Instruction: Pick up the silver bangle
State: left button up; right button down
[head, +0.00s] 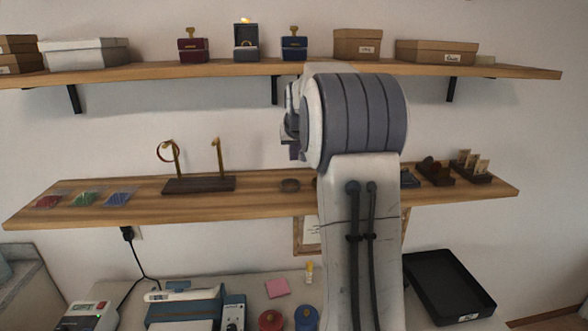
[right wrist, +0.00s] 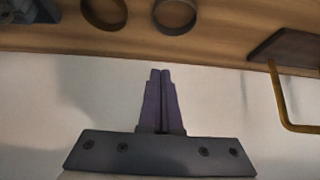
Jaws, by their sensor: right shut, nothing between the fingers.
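Two bangle-like rings lie on the middle wooden shelf (head: 260,195). One ring (head: 289,185) shows in the head view; the other is mostly hidden behind my right arm. In the right wrist view there is a greyish ring (right wrist: 176,14) and a browner ring (right wrist: 104,12), both cut by the top edge. The dim light does not let me tell surely which is silver. My right gripper (head: 293,152) is shut and empty, apart from both rings; its closed fingers (right wrist: 161,72) show against the pale wall. My left gripper is not in view.
A dark stand (head: 200,185) with brass hooks and a hanging ring (head: 168,152) is left of the rings. Colored packets (head: 83,199) lie farther left. The upper shelf (head: 200,70) holds boxes. A black tray (head: 448,285) is below right.

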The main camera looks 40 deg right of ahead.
aim_at(293, 182)
jog(key=p+x, duration=0.2)
jog(key=x, duration=0.6)
jog(key=shift+p, duration=0.35)
jog(key=shift+s+a+r+p, duration=0.1)
jog(key=shift+s+a+p, duration=0.05)
jog(key=shift+s+a, duration=0.3)
jog(key=shift+s+a+p, duration=0.15)
jog(key=shift+s+a, duration=0.05)
jog(key=shift+s, duration=0.35)
jog(key=shift+s+a, duration=0.35)
jog(key=shift+s, duration=0.15)
jog(key=shift+s+a+p, duration=0.1)
jog(key=shift+s+p, duration=0.15)
jog(key=shift+p, duration=0.05)
